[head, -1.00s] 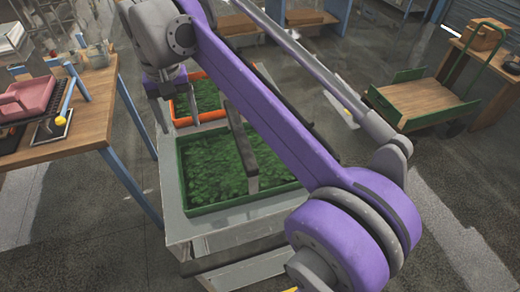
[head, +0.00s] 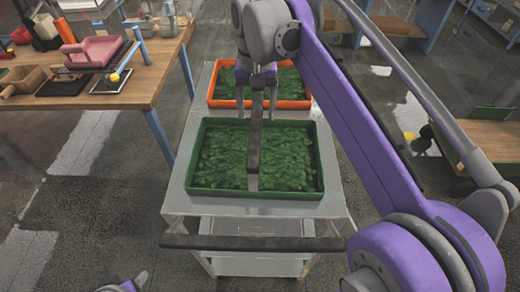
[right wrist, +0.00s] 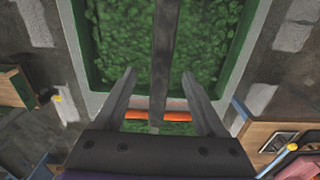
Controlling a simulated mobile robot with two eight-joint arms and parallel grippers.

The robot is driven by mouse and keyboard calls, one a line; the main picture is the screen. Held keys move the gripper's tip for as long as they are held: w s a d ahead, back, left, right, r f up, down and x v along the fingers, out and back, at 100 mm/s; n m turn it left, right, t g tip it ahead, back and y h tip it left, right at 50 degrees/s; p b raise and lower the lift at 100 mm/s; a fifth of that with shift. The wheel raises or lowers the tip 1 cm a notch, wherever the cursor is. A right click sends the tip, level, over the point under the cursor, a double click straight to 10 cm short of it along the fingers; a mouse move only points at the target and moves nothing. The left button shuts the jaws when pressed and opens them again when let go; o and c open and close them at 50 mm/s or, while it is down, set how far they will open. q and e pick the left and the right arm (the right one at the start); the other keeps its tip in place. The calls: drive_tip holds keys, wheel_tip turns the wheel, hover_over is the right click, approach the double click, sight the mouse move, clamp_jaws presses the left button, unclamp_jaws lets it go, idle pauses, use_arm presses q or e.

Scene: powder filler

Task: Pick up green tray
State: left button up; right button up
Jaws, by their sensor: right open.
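The green tray (head: 213,193), full of green leafy stuff, sits on the near part of a grey cart in the head view. It also fills the top of the right wrist view (right wrist: 85,75). A dark bar (head: 253,160) runs over its middle like a handle. My right gripper (head: 257,108) is open above the tray's far edge. In the right wrist view, its fingers (right wrist: 159,76) show on either side of the bar. I cannot tell whether they touch it.
An orange tray (head: 225,103) with similar greenery stands behind the green one on the cart (head: 328,185). A wooden workbench (head: 145,90) with a pink object (head: 93,52) is at the left. A wooden trolley (head: 490,140) is at the right. Open floor lies left of the cart.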

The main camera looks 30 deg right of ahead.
wheel_tip(320, 180, down, 8)
drive_tip(key=shift+a+f, duration=0.1)
drive_tip(key=shift+f, duration=0.05)
idle(0.3)
clamp_jaws()
idle(1.4)
